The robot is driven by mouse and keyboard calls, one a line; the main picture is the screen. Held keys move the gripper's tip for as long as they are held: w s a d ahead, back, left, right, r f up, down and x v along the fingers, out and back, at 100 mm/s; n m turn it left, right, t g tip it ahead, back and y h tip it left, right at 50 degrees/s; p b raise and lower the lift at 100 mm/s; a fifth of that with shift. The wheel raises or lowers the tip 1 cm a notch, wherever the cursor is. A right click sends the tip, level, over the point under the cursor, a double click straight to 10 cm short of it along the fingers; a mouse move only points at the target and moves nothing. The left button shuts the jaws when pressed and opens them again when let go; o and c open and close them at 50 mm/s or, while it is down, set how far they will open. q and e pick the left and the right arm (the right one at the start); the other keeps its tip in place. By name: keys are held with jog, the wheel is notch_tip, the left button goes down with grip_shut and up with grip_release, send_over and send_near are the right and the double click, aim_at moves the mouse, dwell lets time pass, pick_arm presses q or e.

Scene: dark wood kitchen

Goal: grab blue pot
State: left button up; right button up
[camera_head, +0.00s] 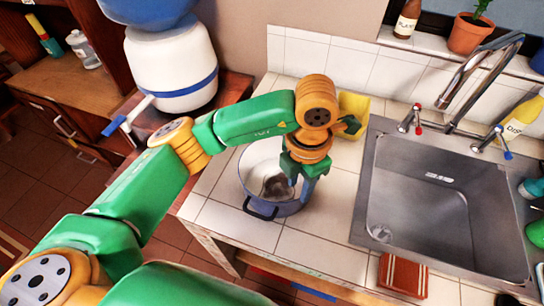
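The blue pot (284,210) stands on the white tiled counter, left of the sink. Its inside is pale, with a dark grey patch low inside, and a dark handle (259,210) shows at its front. My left gripper (303,190) points down at the pot's right rim and overlaps it in the picture. The wrist hides part of the rim. Whether the fingers are open or closed on the rim cannot be made out. My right gripper is not in view.
A metal sink (425,205) with a tall faucet (482,65) lies to the right. A yellow container (354,104) stands behind the gripper. A white water dispenser (170,70) stands at the left. A brown cloth (403,275) lies at the counter's front.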

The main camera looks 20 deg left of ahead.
aim_at(297, 211)
pick_arm(q)
jog(key=f, duration=0.3)
jog(key=shift+w+a, duration=0.2)
jog(key=shift+a, duration=0.05)
jog(key=f+p, duration=0.1)
jog(key=s+d+f+p, duration=0.1)
jog(key=shift+s+d+f, duration=0.1)
jog(key=shift+d+f, duration=0.15)
jog(key=shift+f, duration=0.1)
jog(key=f, duration=0.2)
jog(key=shift+w+a+f, duration=0.25)
jog(key=shift+w+f, duration=0.1)
jog(key=shift+f, duration=0.05)
jog(key=shift+s+d, duration=0.1)
grip_shut()
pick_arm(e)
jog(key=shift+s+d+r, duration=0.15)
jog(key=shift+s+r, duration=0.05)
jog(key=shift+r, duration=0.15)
pick_arm(q)
jog(key=shift+r, duration=0.1)
